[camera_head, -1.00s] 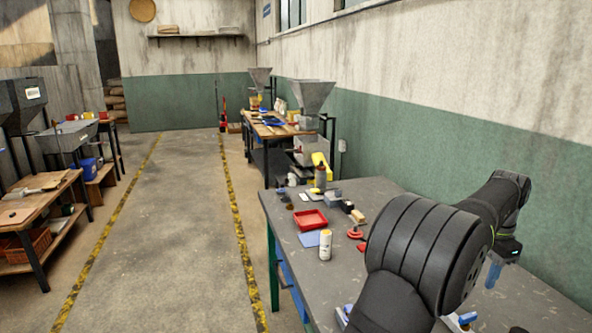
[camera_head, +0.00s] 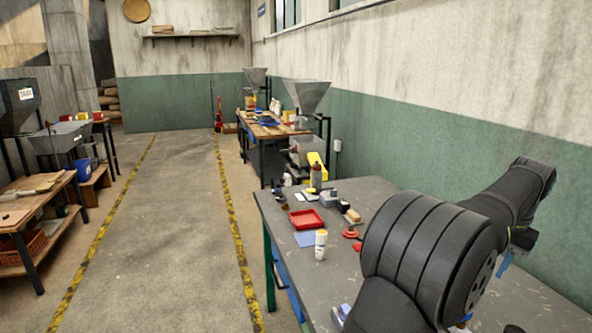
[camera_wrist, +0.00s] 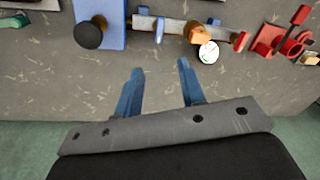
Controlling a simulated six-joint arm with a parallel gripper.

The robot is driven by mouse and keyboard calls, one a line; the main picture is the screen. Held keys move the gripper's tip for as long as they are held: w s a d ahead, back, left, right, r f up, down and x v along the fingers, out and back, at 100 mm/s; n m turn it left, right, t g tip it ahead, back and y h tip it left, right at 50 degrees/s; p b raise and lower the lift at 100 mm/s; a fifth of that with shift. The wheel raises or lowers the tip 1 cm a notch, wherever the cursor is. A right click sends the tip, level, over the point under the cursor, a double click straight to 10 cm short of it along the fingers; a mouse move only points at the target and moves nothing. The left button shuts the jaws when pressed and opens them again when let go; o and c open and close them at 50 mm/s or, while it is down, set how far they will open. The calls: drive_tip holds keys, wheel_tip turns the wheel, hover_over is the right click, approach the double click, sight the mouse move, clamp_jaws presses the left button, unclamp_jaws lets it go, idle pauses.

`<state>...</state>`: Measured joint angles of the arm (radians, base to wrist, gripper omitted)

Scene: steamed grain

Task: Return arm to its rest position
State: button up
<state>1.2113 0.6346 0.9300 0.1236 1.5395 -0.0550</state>
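My arm (camera_head: 430,245) reaches over the right part of the grey workbench in the head view, with its forearm angled up to the right. My gripper shows in the wrist view (camera_wrist: 158,80) as two blue fingers held apart, with nothing between them. In the head view only a bit of blue finger shows below the wrist, and the rest is hidden behind the arm.
On the workbench (camera_head: 375,190) stand a red tray (camera_head: 306,219), a white bottle (camera_head: 321,245) and a brown bottle (camera_head: 316,178). The wrist view shows a blue fixture (camera_wrist: 100,20) and red clamp-like parts (camera_wrist: 280,42) along the top. The green wall (camera_head: 420,140) runs behind the bench.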

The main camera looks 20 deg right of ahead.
drive_tip(key=shift+s+a+f+n+t, duration=0.1)
drive_tip(key=shift+s+n+t, duration=0.25)
drive_tip(key=shift+n, duration=0.65)
drive_tip(key=shift+s+f+n+t, duration=0.15)
drive_tip(key=shift+s+n, duration=0.3)
drive_tip(key=shift+n, duration=0.55)
drive_tip(key=shift+s+a+r+n+t, duration=0.1)
drive_tip(key=shift+s+n+t, duration=0.25)
drive_tip(key=shift+n, duration=0.65)
drive_tip(key=shift+s, duration=0.1)
drive_tip(key=shift+w+d+r+m+g, duration=0.1)
drive_tip(key=shift+w+m+g, duration=0.4)
drive_tip(key=shift+m, duration=0.9)
drive_tip(key=shift+w+d+r+m+g, duration=0.15)
drive_tip(key=shift+w+m, duration=0.5)
drive_tip(key=shift+m, duration=0.75)
drive_tip(key=shift+w+m+g, duration=0.4)
drive_tip(key=shift+w+m, duration=0.2)
drive_tip(key=shift+m, duration=0.8)
